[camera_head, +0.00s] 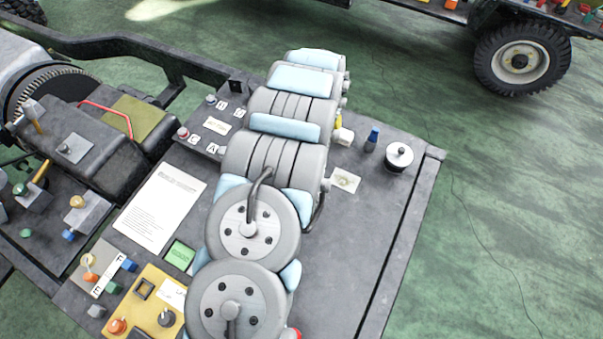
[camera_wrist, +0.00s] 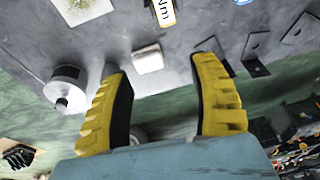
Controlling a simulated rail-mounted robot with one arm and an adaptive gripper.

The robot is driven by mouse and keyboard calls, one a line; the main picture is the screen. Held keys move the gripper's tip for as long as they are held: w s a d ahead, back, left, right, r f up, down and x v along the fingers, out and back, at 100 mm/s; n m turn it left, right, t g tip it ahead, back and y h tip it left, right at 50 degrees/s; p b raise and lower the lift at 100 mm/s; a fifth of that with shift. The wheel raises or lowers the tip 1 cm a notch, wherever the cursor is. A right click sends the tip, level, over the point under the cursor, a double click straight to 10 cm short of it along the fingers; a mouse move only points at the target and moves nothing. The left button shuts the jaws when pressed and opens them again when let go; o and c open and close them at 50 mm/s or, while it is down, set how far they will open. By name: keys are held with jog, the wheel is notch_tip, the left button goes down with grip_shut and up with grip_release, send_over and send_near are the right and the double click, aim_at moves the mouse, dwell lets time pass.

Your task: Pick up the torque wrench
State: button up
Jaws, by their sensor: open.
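My gripper (camera_wrist: 162,72) is open in the wrist view, its two yellow-and-black fingers spread with nothing between them. A thing with a yellow end and a white label reading "Nm" (camera_wrist: 160,12) is cut off by the top edge of the wrist view; it may be the torque wrench, but I cannot tell for sure. It lies beyond my fingertips. In the head view, a small yellow piece (camera_head: 338,119) shows beside my arm, largely hidden by it. My gripper is hidden behind my arm in the head view.
A white block (camera_wrist: 148,57) sits just beyond the fingertips. A round metal piece with a knob (camera_head: 399,155) and a blue-topped piece (camera_head: 372,138) stand on the grey bench (camera_head: 345,250). The bench's right front is clear.

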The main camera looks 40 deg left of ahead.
jog(key=s+r+g+h+b, duration=0.1)
jog(key=s+r+g+b, duration=0.1)
jog(key=s, duration=0.7)
notch_tip(320, 180, down, 12)
jog(key=shift+w+r+b, duration=0.1)
jog(key=shift+r+b, duration=0.05)
jog(key=shift+b, duration=0.9)
jog(key=shift+s+d+f, duration=0.1)
jog(key=shift+s+f, duration=0.05)
jog(key=shift+f, duration=0.6)
jog(key=shift+s+d+f, duration=0.1)
jog(key=shift+f, duration=1.8)
jog(key=shift+a, duration=0.1)
grip_shut()
